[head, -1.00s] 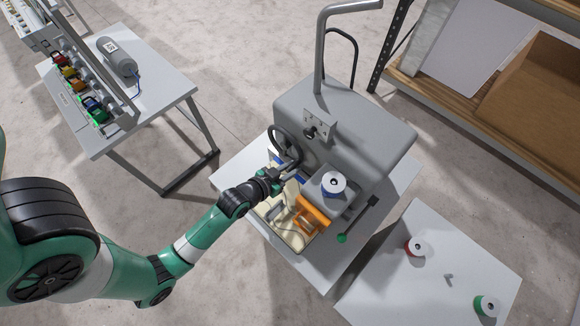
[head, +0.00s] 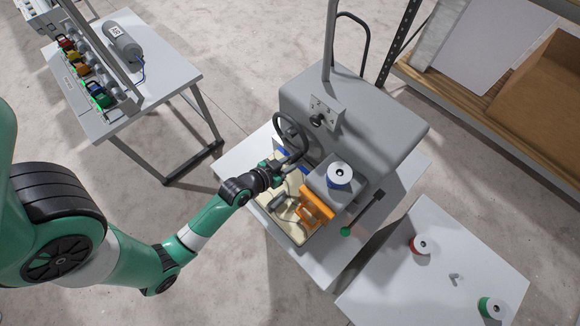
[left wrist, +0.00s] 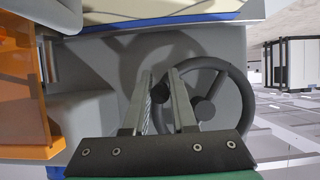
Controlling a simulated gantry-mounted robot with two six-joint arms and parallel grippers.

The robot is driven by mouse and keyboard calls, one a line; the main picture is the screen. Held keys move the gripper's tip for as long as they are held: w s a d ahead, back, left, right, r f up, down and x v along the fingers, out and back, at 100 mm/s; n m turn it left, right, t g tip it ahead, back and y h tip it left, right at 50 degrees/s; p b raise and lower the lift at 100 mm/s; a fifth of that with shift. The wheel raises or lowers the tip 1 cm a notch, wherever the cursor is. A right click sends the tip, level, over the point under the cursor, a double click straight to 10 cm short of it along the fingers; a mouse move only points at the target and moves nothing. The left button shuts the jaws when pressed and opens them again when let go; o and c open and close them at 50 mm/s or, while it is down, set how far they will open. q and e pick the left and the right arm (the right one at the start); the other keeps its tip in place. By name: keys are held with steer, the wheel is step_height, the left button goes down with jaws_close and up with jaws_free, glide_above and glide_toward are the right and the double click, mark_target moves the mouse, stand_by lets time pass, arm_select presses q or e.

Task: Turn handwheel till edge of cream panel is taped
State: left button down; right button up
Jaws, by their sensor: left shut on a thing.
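The dark handwheel (head: 291,133) stands on the side of the grey machine (head: 350,115), and fills the middle of the left wrist view (left wrist: 208,112). The cream panel (head: 297,232) lies on the machine's table below the wheel, partly hidden by my wrist and the orange part. A cream strip with a blue edge (left wrist: 165,22) shows at the top of the left wrist view. My right gripper is out of view.
An orange guard (head: 317,206) and a spool with blue (head: 339,174) sit beside the panel. A side table (head: 440,265) holds red and green spools. A rack stands at upper right.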

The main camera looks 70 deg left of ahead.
arm_select(q)
steer(key=shift+a+r, duration=0.15)
steer(key=shift+s+a+f+b, duration=0.1)
steer(key=shift+a+f+b, duration=0.25)
steer(key=shift+f+b, duration=0.25)
steer(key=shift+s+a, duration=0.1)
steer(key=shift+a, duration=0.15)
steer(key=shift+a+r, duration=0.1)
steer(key=shift+r, duration=0.05)
steer(key=shift+s+a+f+b, duration=0.2)
steer(key=shift+a+f+b, duration=0.25)
steer(key=shift+b, duration=0.2)
steer(key=shift+s+a, duration=0.2)
steer(key=shift+a, duration=0.2)
